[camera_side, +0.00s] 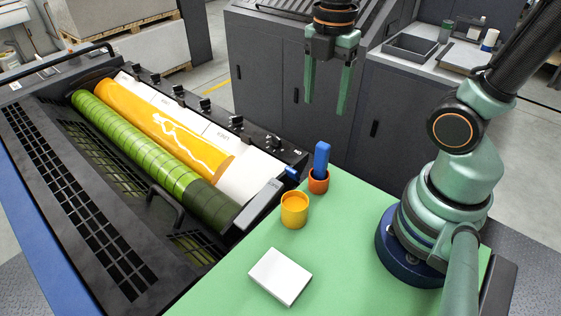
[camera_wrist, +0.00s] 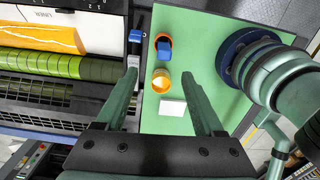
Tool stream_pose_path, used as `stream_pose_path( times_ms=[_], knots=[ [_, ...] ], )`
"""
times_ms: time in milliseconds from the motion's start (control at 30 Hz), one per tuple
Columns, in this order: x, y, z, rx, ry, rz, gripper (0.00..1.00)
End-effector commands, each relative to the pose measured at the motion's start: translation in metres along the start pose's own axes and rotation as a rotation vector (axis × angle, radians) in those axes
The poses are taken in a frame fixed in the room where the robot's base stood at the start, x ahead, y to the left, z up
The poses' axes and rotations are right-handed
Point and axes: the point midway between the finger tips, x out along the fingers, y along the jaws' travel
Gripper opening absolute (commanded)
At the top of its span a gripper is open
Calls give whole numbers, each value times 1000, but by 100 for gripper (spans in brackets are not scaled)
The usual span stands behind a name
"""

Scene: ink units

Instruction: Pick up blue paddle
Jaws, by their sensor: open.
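The blue paddle (camera_side: 321,159) stands upright in a small orange cup (camera_side: 318,183) near the far left edge of the green table. In the wrist view the paddle (camera_wrist: 164,49) shows from above, with the orange cup (camera_wrist: 162,38) around it. My gripper (camera_side: 325,108) is open and empty, with its fingers pointing down, and appears well above the paddle in the side view. In the wrist view my gripper's two fingers (camera_wrist: 160,78) are spread wide, and the paddle lies beyond their tips.
A yellow cup (camera_side: 294,210) stands just in front of the orange cup. A white block (camera_side: 280,276) lies on the green table (camera_side: 350,260). A printing press with a green roller (camera_side: 140,140) and orange ink (camera_side: 170,125) borders the table on the left.

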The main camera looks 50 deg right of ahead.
Motion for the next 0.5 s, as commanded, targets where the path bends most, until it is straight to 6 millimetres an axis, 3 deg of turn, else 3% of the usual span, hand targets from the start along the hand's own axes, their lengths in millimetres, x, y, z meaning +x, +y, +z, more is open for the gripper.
stream_pose_path(
  times_ms=[300, 500],
  knots=[
    [51, -2, 0, -2, 1, -6, 70],
    [65, -2, 0, -1, 0, -2, 70]
  ],
)
